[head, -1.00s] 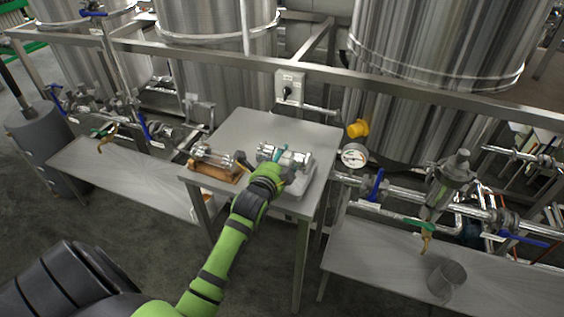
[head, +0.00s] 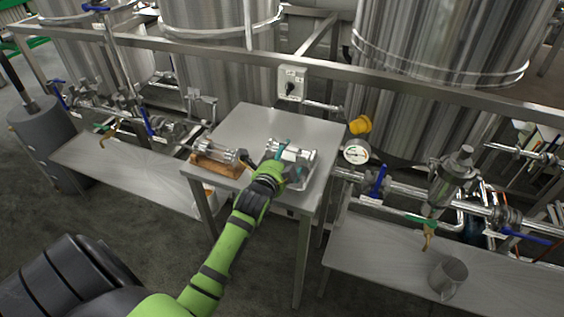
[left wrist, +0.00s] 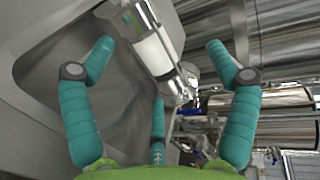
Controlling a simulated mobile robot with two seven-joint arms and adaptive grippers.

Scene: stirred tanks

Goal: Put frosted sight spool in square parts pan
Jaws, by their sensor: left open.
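The frosted sight spool (head: 297,153), a pale tube with metal ends, lies at the far side of the square parts pan (head: 305,183) on the small steel table. I cannot tell whether it rests on the pan's floor or rim. My left gripper (head: 281,155) is at the near left of the spool, hiding part of it and of the pan. In the left wrist view its teal fingers (left wrist: 160,75) are spread wide, and the spool (left wrist: 151,42) lies beyond them, not clasped. My right gripper is not in view.
A clear spool with metal ends (head: 215,151) sits on a wooden cradle (head: 213,168) at the table's left. The table's back (head: 275,120) is clear. Pipes and a gauge (head: 356,154) stand close at right. A metal cup (head: 448,277) is on the right bench.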

